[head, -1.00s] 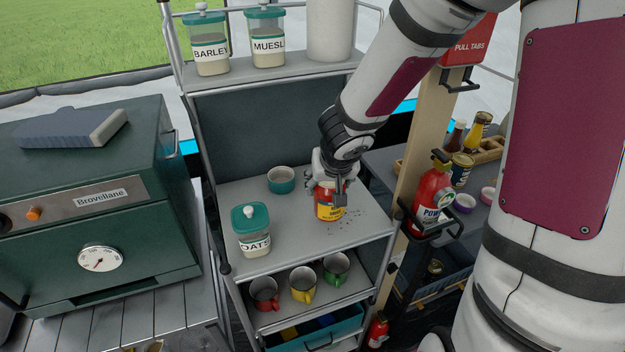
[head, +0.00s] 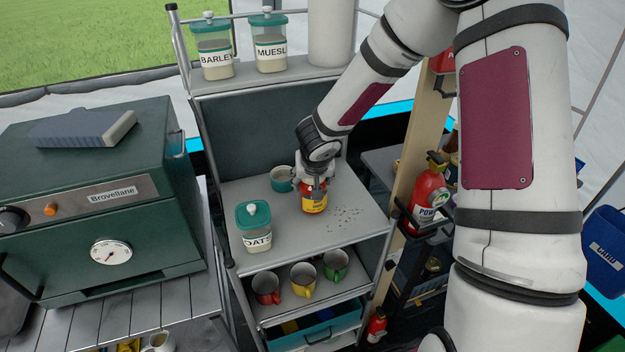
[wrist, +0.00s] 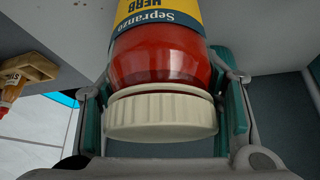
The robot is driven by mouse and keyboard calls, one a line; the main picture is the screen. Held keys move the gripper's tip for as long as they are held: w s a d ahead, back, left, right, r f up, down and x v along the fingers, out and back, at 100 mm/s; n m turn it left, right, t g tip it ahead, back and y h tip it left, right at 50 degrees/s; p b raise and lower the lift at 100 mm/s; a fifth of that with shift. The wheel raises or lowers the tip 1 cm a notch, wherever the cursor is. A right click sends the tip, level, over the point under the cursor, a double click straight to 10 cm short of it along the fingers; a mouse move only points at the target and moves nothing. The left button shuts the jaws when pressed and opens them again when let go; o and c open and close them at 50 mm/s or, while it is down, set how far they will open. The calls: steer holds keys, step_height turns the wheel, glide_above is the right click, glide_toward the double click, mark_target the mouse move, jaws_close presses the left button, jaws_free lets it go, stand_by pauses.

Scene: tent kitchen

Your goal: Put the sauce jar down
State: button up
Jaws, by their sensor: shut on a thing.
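The sauce jar (head: 314,203) has red contents, a yellow and blue label and, in the wrist view, a ribbed cream lid (wrist: 160,116). My gripper (head: 315,184) is shut on the jar from above, with a finger on each side of it near the lid. The jar is upright over the grey shelf top (head: 290,228) of the rack. I cannot tell whether its base touches the shelf. My fingers and wrist hide the jar's upper part in the head view.
Mugs (head: 302,279) stand on the shelf below. A red extinguisher (head: 428,193) hangs at the right.

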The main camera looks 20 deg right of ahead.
steer(key=shift+f, duration=0.15)
steer(key=o, duration=1.7)
steer(key=shift+c, duration=0.2)
steer(key=shift+o, duration=0.5)
